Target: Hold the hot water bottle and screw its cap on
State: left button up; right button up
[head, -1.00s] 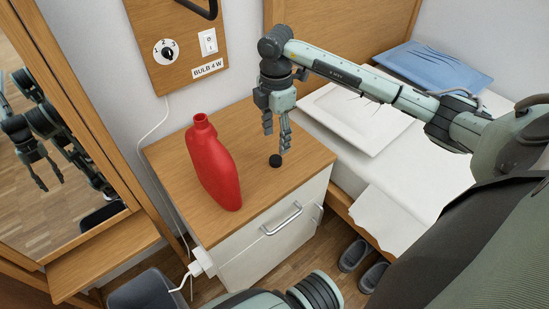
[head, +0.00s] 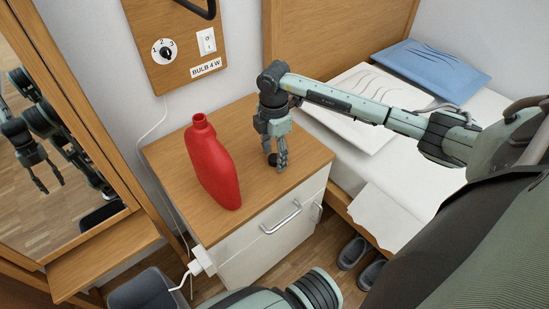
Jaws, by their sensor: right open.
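The red hot water bottle (head: 212,170) stands upright on the wooden top of the bedside cabinet, its neck open and bare. The small black cap (head: 273,160) lies on the cabinet top to the right of the bottle, partly hidden by my fingers. My right gripper (head: 276,162) points down over the cap with its fingers open, down close to the wood at the cap. I cannot tell whether the fingers touch it. My left gripper is not in view; part of my left arm shows at the bottom edge.
The cabinet top (head: 240,125) is otherwise clear. A wall panel (head: 178,40) with a dial and switch is behind it. A bed (head: 420,175) with a blue pillow (head: 435,68) is at the right, a mirror (head: 55,150) at the left. The cabinet drawer (head: 265,240) looks shut.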

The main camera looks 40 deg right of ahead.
aim_at(274, 158)
jog(key=shift+f, duration=0.1)
jog(key=c, duration=0.8)
jog(key=shift+c, duration=0.2)
notch_tip(274, 158, up, 10)
dwell(0.4)
